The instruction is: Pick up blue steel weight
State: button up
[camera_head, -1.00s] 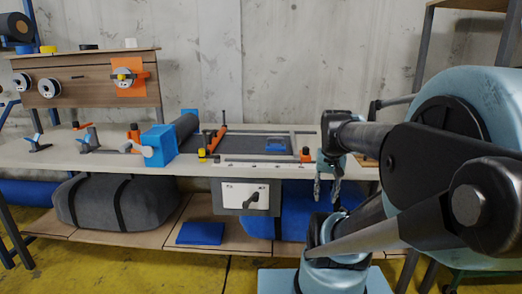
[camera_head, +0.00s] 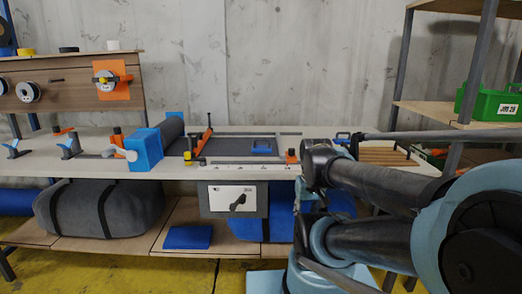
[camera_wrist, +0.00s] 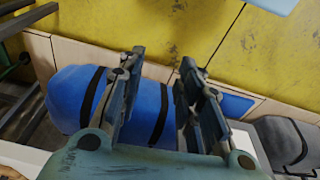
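A small blue block (camera_head: 262,147) lies on the dark panel on the bench top. Another small blue piece (camera_head: 342,137) stands at the bench's right end, beyond my arm. A larger blue box (camera_head: 145,150) stands further left on the bench. I cannot tell for certain which is the steel weight. My gripper (camera_wrist: 160,72) is open and empty in the wrist view, its fingers wide apart. It points down over the front of the bench, above the lower shelf. In the head view my gripper (camera_head: 303,198) hangs right of the drawer box, partly hidden by my arm.
The bench top (camera_head: 225,172) carries clamps and orange-handled tools. A blue strapped bundle (camera_wrist: 70,95) and a grey one (camera_head: 75,210) lie on the lower shelf, with a flat blue piece (camera_head: 187,237) between. A shelf rack with a green crate (camera_head: 492,103) stands right.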

jog(key=shift+w, duration=0.25)
jog(key=shift+c, duration=0.4)
jog(key=shift+s+r, duration=0.25)
jog(key=shift+c, duration=0.8)
notch_tip(320, 180, up, 23)
jog(key=n+t, duration=0.5)
jog(key=n, duration=1.2)
send_over(262, 139)
jog(key=s, duration=0.9)
jog(key=x, duration=1.1)
jog(key=shift+w+d+f, duration=0.15)
jog(key=shift+f, duration=0.1)
jog(key=shift+x, duration=2.55)
jog(key=shift+f, duration=0.1)
